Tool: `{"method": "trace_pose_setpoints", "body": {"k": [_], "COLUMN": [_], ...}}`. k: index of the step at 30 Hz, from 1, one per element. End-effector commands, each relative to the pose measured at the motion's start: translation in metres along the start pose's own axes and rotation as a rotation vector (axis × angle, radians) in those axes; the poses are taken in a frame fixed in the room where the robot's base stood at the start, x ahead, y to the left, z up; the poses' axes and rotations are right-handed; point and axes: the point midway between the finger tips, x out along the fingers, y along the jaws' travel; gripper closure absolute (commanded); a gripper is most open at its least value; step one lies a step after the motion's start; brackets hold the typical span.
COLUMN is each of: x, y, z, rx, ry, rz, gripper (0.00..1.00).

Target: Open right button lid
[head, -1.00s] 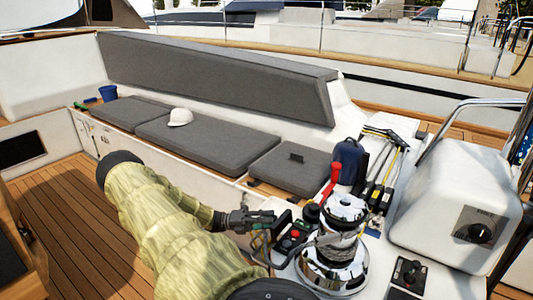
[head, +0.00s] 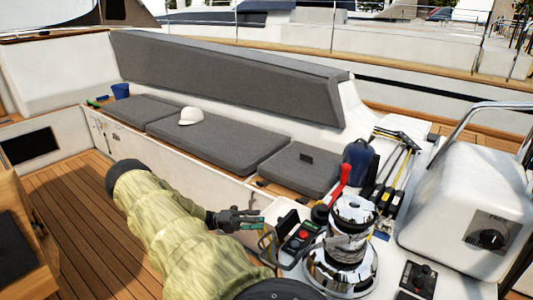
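A small black panel with a round knob-like button (head: 418,279) lies on the white deck at the lower right of the head view. Whether its cover is open or shut is too small to tell. A black control box with red and green buttons (head: 300,238) sits left of the winch, with a dark upright flap-like piece (head: 286,221) beside it. My gripper (head: 258,219) is just left of these, apart from the panel at the lower right. It points right, and its finger gap is too small to make out.
A chrome winch (head: 345,245) stands between my gripper and the lower-right panel. A red handle (head: 341,182), a dark blue container (head: 356,162) and black-and-yellow tools (head: 390,180) are behind it. A white console (head: 468,195) is at the right. Grey cushions (head: 218,145) line the bench.

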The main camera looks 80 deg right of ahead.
Motion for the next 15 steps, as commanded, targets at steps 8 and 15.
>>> {"method": "trace_pose_setpoints", "body": {"k": [8, 15], "x": [-0.029, -0.033], "y": [0.001, 0.000], "z": [0.001, 0.001], "rx": [0.001, 0.000], "ry": [-0.001, -0.001], "rz": [0.000, -0.001], "gripper": [0.69, 0.69]}}
